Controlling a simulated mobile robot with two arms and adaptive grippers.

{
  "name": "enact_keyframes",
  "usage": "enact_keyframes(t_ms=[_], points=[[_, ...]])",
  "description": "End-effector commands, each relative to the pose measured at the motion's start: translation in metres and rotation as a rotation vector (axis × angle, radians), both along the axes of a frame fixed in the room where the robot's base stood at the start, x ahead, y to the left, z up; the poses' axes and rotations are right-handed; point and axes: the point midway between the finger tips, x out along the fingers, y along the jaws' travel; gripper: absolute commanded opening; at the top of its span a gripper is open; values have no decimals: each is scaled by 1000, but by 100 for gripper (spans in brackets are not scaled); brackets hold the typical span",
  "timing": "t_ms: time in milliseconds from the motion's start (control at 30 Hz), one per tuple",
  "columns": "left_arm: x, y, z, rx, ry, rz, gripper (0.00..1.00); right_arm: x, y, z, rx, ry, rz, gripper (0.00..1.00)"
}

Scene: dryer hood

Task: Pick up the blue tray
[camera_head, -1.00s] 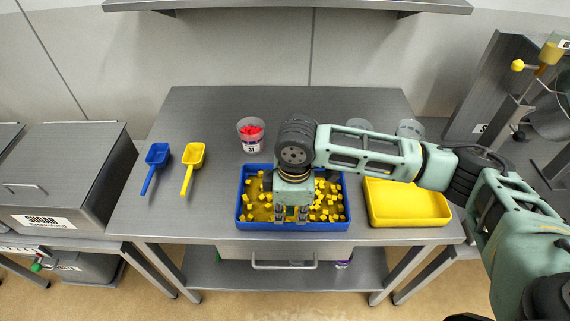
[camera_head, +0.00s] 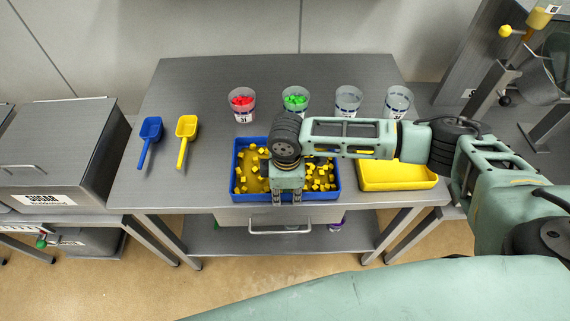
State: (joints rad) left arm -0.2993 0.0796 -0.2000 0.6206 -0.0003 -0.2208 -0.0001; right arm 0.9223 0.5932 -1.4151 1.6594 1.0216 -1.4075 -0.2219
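The blue tray (camera_head: 236,195) lies on the steel table near its front edge and holds many small yellow cubes. The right wrist and forearm hide part of the tray's back and middle. My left gripper is not in view.
A yellow tray (camera_head: 400,178) stands right of the blue one, partly under my forearm. Cups with red pieces (camera_head: 242,102) and green pieces (camera_head: 295,100) and two clear cups (camera_head: 347,101) stand behind. Blue (camera_head: 150,132) and yellow scoops (camera_head: 187,130) lie left. The table's back is clear.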

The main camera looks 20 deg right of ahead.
Motion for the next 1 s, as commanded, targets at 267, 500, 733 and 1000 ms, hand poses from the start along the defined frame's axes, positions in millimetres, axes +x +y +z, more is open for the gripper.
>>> enact_keyframes(t_ms=[267, 500, 733, 1000], points=[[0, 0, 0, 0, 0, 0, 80, 1, -1, 1, -2, -3, 0, 0], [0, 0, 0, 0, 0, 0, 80, 4, 0, 4, 0, -8, -1, 0], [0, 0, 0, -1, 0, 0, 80, 3, 0, 4, 1, -9, -1, 0], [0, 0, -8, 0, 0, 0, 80, 4, 0, 23, 3, -11, 0, 0]])
